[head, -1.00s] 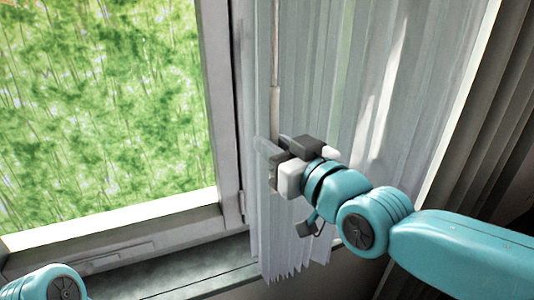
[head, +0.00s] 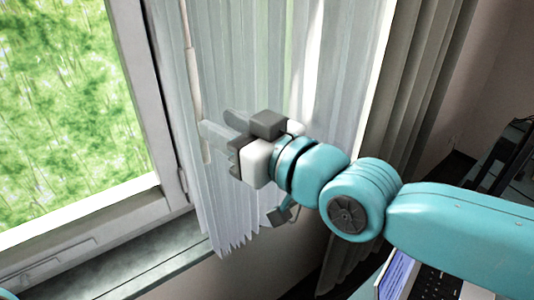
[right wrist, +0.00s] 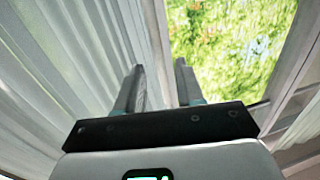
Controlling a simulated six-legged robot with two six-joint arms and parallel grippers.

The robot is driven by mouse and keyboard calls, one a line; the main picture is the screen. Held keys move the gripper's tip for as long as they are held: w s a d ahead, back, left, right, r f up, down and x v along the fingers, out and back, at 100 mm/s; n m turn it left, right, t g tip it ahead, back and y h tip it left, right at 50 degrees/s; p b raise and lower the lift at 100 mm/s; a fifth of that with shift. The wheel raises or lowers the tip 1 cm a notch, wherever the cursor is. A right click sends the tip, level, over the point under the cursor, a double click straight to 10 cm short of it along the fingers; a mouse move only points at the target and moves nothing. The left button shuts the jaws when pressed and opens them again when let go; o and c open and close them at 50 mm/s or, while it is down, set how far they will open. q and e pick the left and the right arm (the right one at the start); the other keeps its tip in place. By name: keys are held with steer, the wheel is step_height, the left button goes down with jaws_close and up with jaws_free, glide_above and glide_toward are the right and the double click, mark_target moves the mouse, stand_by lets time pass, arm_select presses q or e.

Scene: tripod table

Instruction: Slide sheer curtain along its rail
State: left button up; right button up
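The sheer curtain (head: 340,70) hangs in white folds beside the window, bunched to the right of its frame. A thin pale wand (head: 192,70) hangs along its left edge. The curtain also fills the left of the right wrist view (right wrist: 60,60). My right gripper (head: 219,122) is in front of the curtain, its fingertips at the wand in the picture. In the right wrist view its two fingers (right wrist: 160,88) stand apart, with nothing visibly clamped between them. Whether a finger touches the curtain or wand cannot be told. The rail is out of view. My left gripper is out of view.
The window (head: 70,110) with green foliage outside is at the left, above a grey sill (head: 130,268). A heavier grey-brown curtain (head: 425,80) hangs to the right. An open laptop (head: 420,282) stands low at the right, below my right arm.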

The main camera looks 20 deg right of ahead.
steer(key=b+v, duration=0.3)
steer(key=v, duration=0.6)
steer(key=shift+s, duration=0.15)
